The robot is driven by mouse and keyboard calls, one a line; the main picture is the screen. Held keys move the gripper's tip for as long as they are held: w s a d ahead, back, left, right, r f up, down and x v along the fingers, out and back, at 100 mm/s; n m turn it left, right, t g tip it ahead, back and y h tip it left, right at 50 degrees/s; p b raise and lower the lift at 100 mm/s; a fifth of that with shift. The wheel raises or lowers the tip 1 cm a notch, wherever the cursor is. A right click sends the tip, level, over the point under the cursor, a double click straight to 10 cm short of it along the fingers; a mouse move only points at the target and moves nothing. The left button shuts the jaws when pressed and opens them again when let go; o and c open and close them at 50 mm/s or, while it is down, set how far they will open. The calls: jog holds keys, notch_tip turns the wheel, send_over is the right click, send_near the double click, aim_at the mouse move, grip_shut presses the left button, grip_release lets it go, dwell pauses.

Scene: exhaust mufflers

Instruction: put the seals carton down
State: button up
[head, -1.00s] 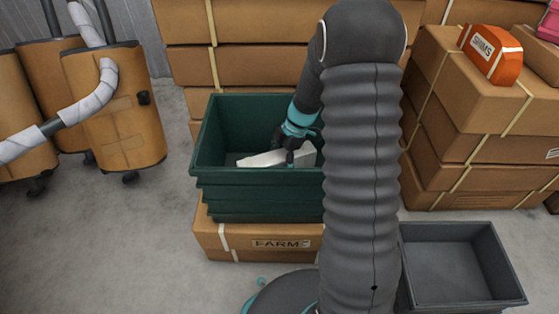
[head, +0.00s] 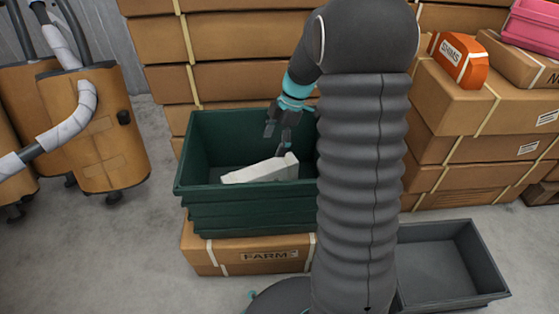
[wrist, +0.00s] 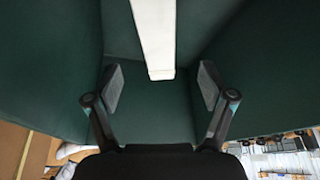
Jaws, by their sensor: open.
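A white carton (head: 262,169), which I take to be the seals carton, lies inside the green crate (head: 250,194); no label on it can be read. In the wrist view the carton (wrist: 155,35) shows as a pale strip between and beyond the fingers, against the green crate walls (wrist: 50,55). My gripper (head: 279,139) is above the carton's right end in the head view, apart from it. In the wrist view my gripper (wrist: 156,85) is open, with nothing between its pads. My arm hides the crate's right side.
The green crate stands on a brown carton marked FARM (head: 270,254). A grey empty tray (head: 452,262) is at the lower right. Stacked cartons (head: 235,50) rise behind. An orange SHIMS box (head: 458,58) sits on the right stack. Brown canisters with hoses (head: 95,130) stand at left.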

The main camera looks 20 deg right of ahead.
jog(key=s+a+r+m+t+h, duration=0.3)
jog(key=s+a+r+m, duration=0.2)
jog(key=s+r+m, duration=0.6)
jog(key=s+a+r+m+t, duration=0.1)
jog(key=s+m, duration=0.2)
jog(key=s, duration=0.4)
jog(key=s+r+m+t+h, duration=0.1)
jog(key=s+r+m+t, duration=0.1)
jog(key=s+m, duration=0.2)
jog(key=s, duration=0.3)
jog(key=shift+s+a+r+m, duration=0.15)
jog(key=shift+a+r+m, duration=0.15)
jog(key=shift+a, duration=0.05)
